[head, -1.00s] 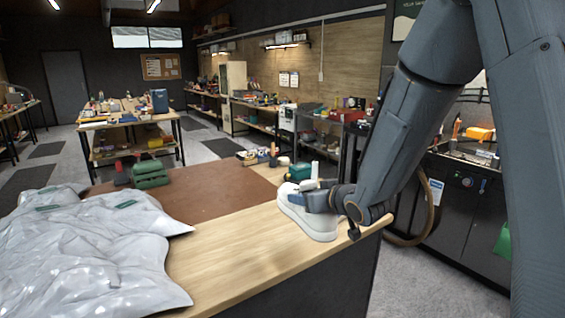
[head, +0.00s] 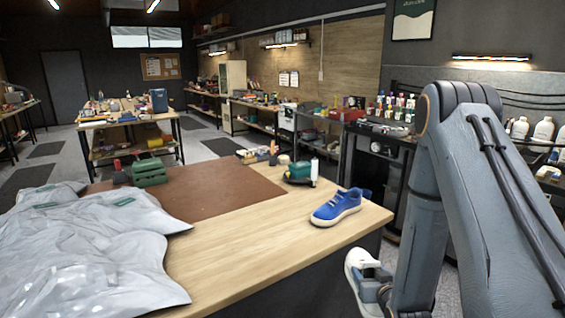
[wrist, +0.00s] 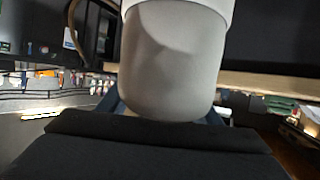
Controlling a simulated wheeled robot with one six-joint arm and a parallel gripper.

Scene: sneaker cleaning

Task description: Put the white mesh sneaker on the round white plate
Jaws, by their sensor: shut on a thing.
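The white mesh sneaker (head: 358,264) is held in my gripper (head: 374,285), beyond the front right edge of the workbench and off its top. My gripper is shut on it; the arm hides part of the sneaker. In the wrist view, the pale grey-white surface of the sneaker (wrist: 172,60) fills the upper middle, right in front of the gripper. The round white plate is not visible in these views.
A blue sneaker (head: 338,207) stands on the right end of the wooden workbench (head: 240,250). A green caddy (head: 150,172), a brown mat (head: 195,195) and grey plastic bags (head: 80,250) are to the left. Bottles (head: 542,130) stand on the right.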

